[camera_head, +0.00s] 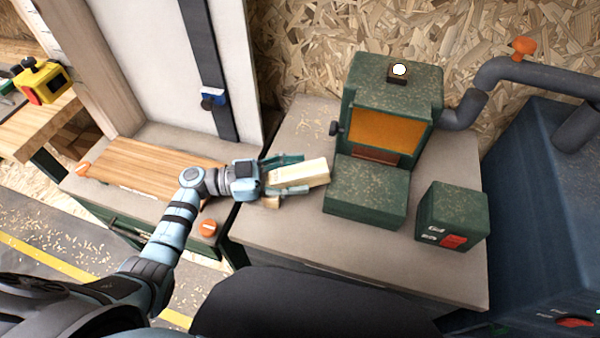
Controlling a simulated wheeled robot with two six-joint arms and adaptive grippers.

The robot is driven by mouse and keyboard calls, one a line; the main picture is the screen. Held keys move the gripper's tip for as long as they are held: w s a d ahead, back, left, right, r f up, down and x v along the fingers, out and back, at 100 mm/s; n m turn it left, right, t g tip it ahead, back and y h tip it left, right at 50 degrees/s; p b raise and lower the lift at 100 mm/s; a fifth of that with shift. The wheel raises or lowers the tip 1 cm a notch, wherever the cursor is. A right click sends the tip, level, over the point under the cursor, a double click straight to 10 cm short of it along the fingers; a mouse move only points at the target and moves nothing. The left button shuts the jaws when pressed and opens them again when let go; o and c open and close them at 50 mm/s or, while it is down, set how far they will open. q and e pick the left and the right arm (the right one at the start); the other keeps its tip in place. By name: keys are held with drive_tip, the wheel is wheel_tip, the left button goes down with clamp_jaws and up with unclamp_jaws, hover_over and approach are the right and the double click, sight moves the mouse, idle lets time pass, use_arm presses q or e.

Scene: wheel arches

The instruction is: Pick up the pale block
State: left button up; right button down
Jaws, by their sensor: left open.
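The pale block (300,173) is a cream-coloured wooden piece at the left side of the grey bench top, left of the green machine. My left gripper (290,178) reaches in from the left and is open, with its fingers on either side of the block. I cannot tell whether the fingers touch it or whether it rests on something. Part of the block is hidden by the gripper. My right gripper is not in view.
The green machine (393,92) with an orange window stands close right of the block, its green front housing (366,192) nearest. A green switch box (453,215) stands further right. The grey bench top (300,245) is clear in front. A grey pipe (530,75) runs behind right.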

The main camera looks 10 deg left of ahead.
use_arm(q)
drive_tip(key=shift+d, duration=0.35)
drive_tip(key=c, duration=1.3)
clamp_jaws()
drive_tip(key=shift+r, duration=0.15)
